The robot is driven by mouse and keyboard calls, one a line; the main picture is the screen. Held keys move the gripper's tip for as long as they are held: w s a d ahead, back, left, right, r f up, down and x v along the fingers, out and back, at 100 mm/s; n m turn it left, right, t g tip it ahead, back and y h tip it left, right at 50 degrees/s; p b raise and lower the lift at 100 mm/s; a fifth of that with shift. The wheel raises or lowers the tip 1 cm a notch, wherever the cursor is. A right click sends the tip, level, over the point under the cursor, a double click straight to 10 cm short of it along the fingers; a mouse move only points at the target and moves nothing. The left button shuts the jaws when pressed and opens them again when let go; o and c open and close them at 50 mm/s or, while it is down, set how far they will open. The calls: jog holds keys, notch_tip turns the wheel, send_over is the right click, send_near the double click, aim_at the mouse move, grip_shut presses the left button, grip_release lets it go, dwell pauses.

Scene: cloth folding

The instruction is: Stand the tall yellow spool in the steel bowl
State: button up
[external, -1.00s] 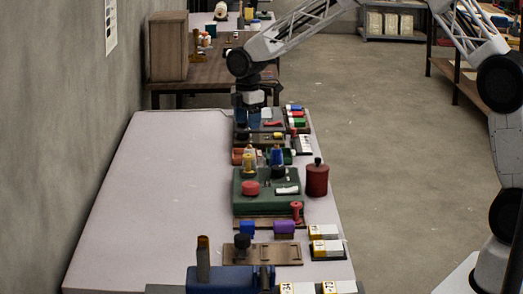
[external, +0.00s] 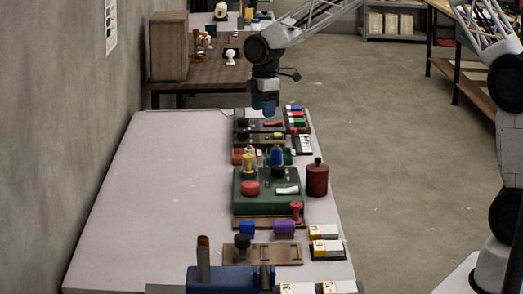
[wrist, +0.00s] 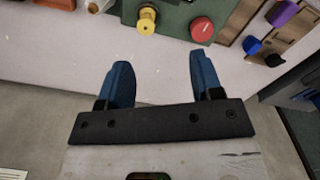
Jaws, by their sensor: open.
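A yellow spool (external: 248,162) stands on the table near the back-left corner of a green board; the wrist view also shows a yellow spool (wrist: 147,20) beyond my fingers. My gripper (external: 264,104) is raised above the far end of the table, apart from the spool. Its two blue fingers (wrist: 160,68) are spread with nothing between them in the wrist view. I cannot make out a steel bowl in either view.
The green board (external: 240,203) carries a red knob (external: 250,188). A dark red canister (external: 317,179) stands to its right. Several small blocks and trays line the table's right side. The table's left side (external: 160,200) is clear.

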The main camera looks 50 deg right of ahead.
jog(key=s+d+r+m, duration=0.2)
jog(key=s+d+r, duration=0.15)
jog(key=s, duration=0.45)
jog(key=s+d+r+m+t, duration=0.1)
jog(key=s+d+r+m, duration=0.15)
jog(key=s+r, duration=0.45)
jog(key=s+d+r+m, duration=0.2)
jog(key=s+m, duration=0.1)
jog(key=s, duration=0.7)
jog(key=s+d+f+m+t, duration=0.1)
jog(key=s+d+m, duration=0.2)
jog(key=s, duration=2.3)
jog(key=m, duration=0.4)
jog(key=shift+d+f, duration=0.15)
jog(key=shift+f, duration=0.25)
jog(key=shift+o, duration=0.3)
